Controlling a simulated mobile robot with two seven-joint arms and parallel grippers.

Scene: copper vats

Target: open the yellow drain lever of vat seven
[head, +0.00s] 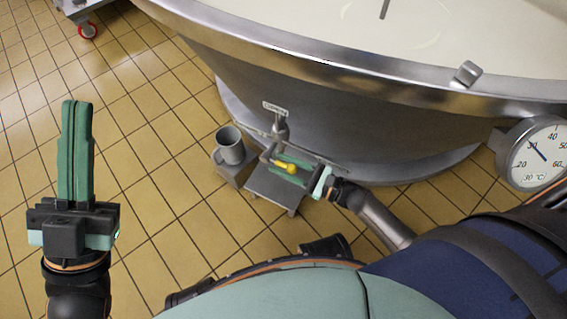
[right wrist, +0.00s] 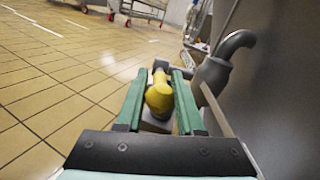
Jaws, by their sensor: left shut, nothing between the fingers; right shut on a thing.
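The yellow drain lever (head: 285,166) sits low on the side of the large metal vat (head: 330,118), below a small label. My right gripper (head: 290,168) is at the lever, its green fingers on either side of it. In the right wrist view the yellow lever (right wrist: 159,97) lies between the two green fingers (right wrist: 160,100), which are shut on it. The drain pipe (right wrist: 226,58) curves beside the right finger. My left gripper (head: 77,150) is shut and empty, raised over the tiled floor at the left. The label's number is too small to read.
A grey mug (head: 230,147) stands on a small block left of the lever. A low metal stand (head: 268,190) is beneath the drain. A round temperature dial (head: 538,153) sticks out at the right. A red-wheeled cart (head: 87,27) stands far left. Tiled floor between is clear.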

